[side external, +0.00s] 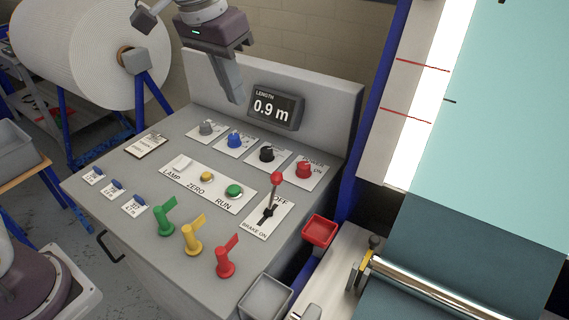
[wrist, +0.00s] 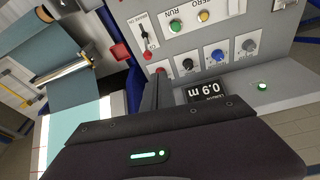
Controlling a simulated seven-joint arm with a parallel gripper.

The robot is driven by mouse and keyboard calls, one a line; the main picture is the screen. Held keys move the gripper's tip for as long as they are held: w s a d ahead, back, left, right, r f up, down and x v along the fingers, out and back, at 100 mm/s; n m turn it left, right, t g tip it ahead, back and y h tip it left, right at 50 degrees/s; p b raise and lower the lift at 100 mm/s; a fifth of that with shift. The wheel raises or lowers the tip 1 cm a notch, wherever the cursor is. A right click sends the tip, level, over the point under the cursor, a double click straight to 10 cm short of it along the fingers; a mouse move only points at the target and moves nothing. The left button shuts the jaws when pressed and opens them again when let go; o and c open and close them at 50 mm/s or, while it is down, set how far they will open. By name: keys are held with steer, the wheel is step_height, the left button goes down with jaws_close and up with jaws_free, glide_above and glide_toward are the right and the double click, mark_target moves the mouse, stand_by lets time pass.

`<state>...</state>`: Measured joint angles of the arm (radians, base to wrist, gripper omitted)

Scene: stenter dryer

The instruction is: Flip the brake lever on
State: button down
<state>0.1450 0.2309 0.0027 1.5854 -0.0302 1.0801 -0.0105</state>
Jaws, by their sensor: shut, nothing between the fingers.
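The brake lever (side external: 275,190) has a red ball knob and stands in a slotted white plate at the right of the panel. Its knob leans toward the OFF end of the plate, away from the BRAKE ON end. The wrist view also shows the lever (wrist: 147,51), upper left of centre. My gripper (side external: 236,99) is shut and empty. It points down in front of the panel's back wall, left of the length display, above and apart from the lever. In the wrist view the shut fingers (wrist: 157,78) extend toward the knob row.
The length display (side external: 275,107) reads 0.9 m. A row of knobs, including a red knob (side external: 304,170), lies behind the lever. Green, yellow and red flag handles (side external: 228,258) stand at the front. A red tray (side external: 319,231) is right of the panel.

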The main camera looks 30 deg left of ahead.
mark_target(273, 193)
steer(key=w+d+f+g, duration=0.1)
steer(key=w+d+f, duration=0.4)
steer(key=w+f, duration=0.5)
steer(key=shift+d+f+m+g, duration=0.2)
steer(key=shift+d+m+g, duration=0.1)
steer(key=shift+m, duration=0.1)
steer(key=f, duration=0.6)
steer(key=w+f, duration=0.1)
steer(key=f, duration=0.2)
steer(key=shift+d+f, duration=0.25)
steer(key=shift+f, duration=0.1)
steer(key=s, duration=0.3)
steer(key=shift+s+a+r, duration=0.35)
steer(key=shift+s, duration=0.05)
steer(key=shift+r, duration=0.1)
